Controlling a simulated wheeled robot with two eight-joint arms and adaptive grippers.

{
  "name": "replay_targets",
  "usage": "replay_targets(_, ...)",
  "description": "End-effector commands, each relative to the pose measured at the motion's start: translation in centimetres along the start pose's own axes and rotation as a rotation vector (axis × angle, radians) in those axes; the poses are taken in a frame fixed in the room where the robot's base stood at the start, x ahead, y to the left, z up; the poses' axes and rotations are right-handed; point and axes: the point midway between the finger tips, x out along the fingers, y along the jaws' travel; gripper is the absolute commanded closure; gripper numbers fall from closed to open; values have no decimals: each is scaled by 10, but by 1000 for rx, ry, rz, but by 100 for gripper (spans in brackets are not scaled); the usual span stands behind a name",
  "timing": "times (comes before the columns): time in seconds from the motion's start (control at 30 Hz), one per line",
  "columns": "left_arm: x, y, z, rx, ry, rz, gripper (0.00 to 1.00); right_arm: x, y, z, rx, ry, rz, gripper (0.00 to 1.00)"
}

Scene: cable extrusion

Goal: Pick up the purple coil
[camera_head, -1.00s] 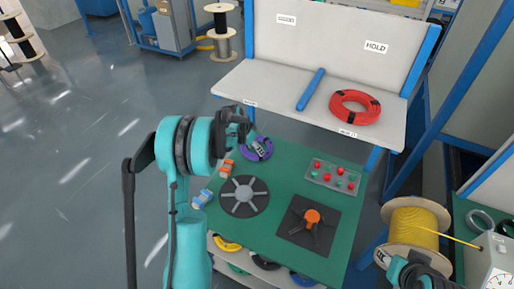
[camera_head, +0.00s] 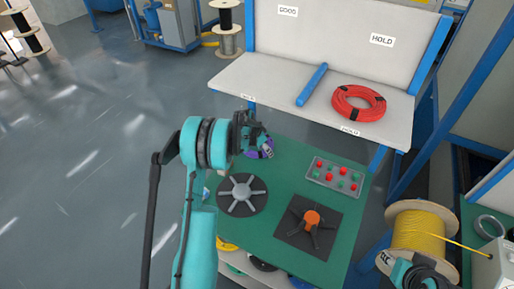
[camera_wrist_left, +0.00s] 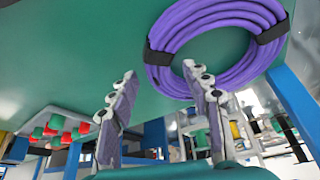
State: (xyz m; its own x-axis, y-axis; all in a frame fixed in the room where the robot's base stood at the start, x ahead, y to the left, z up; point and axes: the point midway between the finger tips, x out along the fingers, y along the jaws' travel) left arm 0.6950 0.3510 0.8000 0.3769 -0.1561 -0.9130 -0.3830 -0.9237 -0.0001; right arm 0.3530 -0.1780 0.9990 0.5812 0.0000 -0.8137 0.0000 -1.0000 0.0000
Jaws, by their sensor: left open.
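The purple coil (camera_head: 252,154) lies on the green table top (camera_head: 285,166) near its far left corner. My left gripper (camera_head: 262,143) is in front of it in the head view and hides much of it. In the left wrist view the coil (camera_wrist_left: 215,14) shows as a purple ring with black bands, against the green surface. There my left gripper (camera_wrist_left: 160,74) is open with nothing between its fingers. The right finger's tip is close to the ring's edge; contact cannot be told. My right gripper (camera_head: 425,278) is at the lower right, its jaws unclear.
A red coil (camera_head: 358,104) and a blue bar (camera_head: 311,85) lie on the white shelf behind. A button panel (camera_head: 334,175), a grey spoked disc (camera_head: 242,194) and an orange-hubbed fixture (camera_head: 311,219) occupy the table. A yellow cable spool (camera_head: 418,232) stands at right.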

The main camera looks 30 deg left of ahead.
Motion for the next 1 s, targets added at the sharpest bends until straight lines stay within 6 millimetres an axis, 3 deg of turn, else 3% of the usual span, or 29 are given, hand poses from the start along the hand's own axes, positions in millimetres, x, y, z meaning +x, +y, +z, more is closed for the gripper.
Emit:
replay_targets(0.27,6,0,0,0,0,0,54,1,0,1,0,0,0,60)
replay_targets(0.43,6,0,0,0,0,0,99,1,0,1,0,0,0,60)
replay_targets(1.0,-1,4,-7,0,0,0,100,-3,0,-2,0,0,0,60)
